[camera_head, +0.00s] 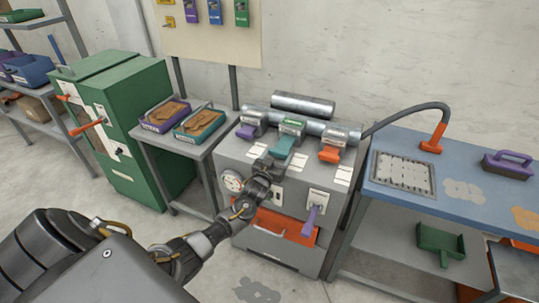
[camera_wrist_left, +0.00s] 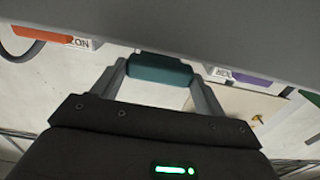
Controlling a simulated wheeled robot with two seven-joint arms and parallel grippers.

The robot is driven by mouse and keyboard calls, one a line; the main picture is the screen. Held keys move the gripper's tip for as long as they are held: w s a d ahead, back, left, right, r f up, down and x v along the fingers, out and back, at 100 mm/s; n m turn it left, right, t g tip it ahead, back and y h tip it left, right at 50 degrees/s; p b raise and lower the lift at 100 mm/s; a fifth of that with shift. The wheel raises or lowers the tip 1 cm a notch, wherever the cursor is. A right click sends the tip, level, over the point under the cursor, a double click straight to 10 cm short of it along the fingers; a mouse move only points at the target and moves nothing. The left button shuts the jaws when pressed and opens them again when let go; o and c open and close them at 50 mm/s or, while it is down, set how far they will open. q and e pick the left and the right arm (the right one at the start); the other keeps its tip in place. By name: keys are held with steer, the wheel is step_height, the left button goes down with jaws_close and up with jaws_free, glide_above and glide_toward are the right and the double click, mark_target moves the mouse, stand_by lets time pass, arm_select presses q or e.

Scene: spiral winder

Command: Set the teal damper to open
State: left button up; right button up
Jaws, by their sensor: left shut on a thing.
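The teal damper (camera_head: 283,147) is the middle of three coloured levers on top of the grey machine (camera_head: 300,170). Its flat teal handle sticks out toward me and slopes down. My left gripper (camera_head: 268,163) reaches up to the handle from the front. In the left wrist view the teal handle (camera_wrist_left: 158,68) lies between the two fingers of my left gripper (camera_wrist_left: 158,82), which are shut on it. The lever's base is hidden there by the grey machine edge. My right gripper is not in view.
A purple lever (camera_head: 247,131) stands left of the teal one and an orange lever (camera_head: 330,154) right of it, both close. Below are a gauge (camera_head: 233,181), a purple handle (camera_head: 312,220) and an orange drawer (camera_head: 280,226). A blue bench (camera_head: 460,205) stands at right.

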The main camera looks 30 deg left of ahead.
arm_select(q)
steer(key=o, duration=1)
steer(key=shift+s+d+f, duration=0.1)
steer(key=shift+f, duration=0.15)
steer(key=o, duration=0.4)
steer(key=shift+s+r, duration=0.15)
steer(key=shift+r, duration=0.05)
steer(key=s, duration=0.3)
steer(key=s+d, duration=0.1)
steer(key=s, duration=0.3)
steer(key=s+b, duration=0.1)
steer(key=s, duration=0.2)
steer(key=shift+s+d, duration=0.35)
